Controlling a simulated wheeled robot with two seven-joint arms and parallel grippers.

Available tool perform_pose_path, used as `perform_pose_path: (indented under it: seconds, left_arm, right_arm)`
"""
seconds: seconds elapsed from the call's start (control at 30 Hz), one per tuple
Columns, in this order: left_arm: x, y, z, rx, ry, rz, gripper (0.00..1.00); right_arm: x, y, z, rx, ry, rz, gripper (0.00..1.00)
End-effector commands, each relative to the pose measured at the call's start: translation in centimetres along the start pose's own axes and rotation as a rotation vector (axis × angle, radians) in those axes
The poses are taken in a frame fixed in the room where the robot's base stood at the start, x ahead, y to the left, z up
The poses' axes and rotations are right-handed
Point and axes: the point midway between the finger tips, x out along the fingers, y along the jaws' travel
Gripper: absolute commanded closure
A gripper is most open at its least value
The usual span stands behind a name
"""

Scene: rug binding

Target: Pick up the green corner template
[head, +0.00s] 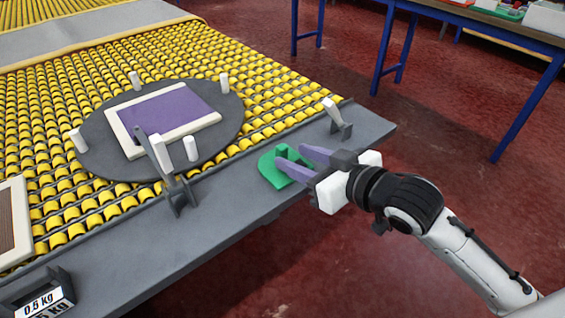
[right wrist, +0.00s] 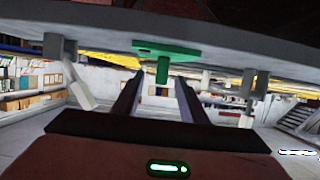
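The green corner template (head: 268,171) lies flat on the grey ledge near its front edge in the head view. It has a small upright green grip on top, which also shows in the right wrist view (right wrist: 162,70), where the picture appears upside down. My right gripper (head: 290,156) is open, its two purple fingers reaching over the template from the right. In the right wrist view the grip shows in the gap between the two fingertips; I cannot tell how far between them it is. My left gripper is not in view.
The grey ledge (head: 225,209) carries a dark bracket with a white lever (head: 180,193) left of the template and another (head: 339,123) behind it. A round dark turntable (head: 95,155) holds a purple rug with pale edging (head: 172,108). A 0.5 kg block (head: 45,304) is at lower left.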

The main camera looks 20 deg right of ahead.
Motion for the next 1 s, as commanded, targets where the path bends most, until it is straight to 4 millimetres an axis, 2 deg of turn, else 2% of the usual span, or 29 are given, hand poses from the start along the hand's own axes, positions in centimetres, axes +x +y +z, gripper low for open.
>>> perform_pose_path:
  seconds: [0.37, 0.67, 0.9, 1.0]
  left_arm:
    - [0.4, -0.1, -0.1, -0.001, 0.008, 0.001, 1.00]
    - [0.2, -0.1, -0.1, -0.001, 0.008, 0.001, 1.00]
    - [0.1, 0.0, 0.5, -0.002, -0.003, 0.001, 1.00]
    - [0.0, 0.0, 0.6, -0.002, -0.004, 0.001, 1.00]
  right_arm:
    - [4.8, -0.3, -0.4, -0.001, 0.000, -0.002, 0.61]
    - [5.3, -0.4, -0.4, -0.002, -0.001, -0.003, 0.61]
    - [5.3, -0.4, -0.4, -0.001, -0.001, -0.003, 1.00]
    - [5.2, -0.4, -0.4, -0.002, 0.000, -0.003, 1.00]
